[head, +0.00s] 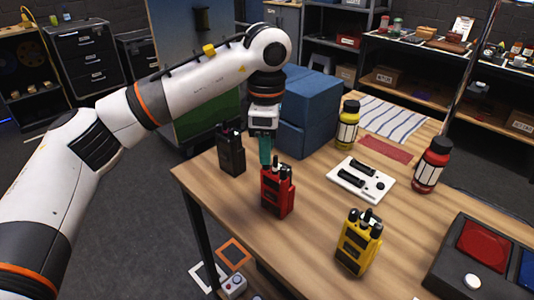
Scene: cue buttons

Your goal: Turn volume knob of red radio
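The red radio (277,194) stands upright on the wooden table (310,258), with dark knobs or stubs on its top. My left gripper (265,160) points down at the radio's top left from above. Its teal fingertips are close to the top; I cannot tell whether they touch the volume knob. The fingers overlap from this angle, so their gap does not show. My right gripper is out of view.
A black radio (231,152) stands left of the red one, and a yellow radio (358,243) stands to the right.

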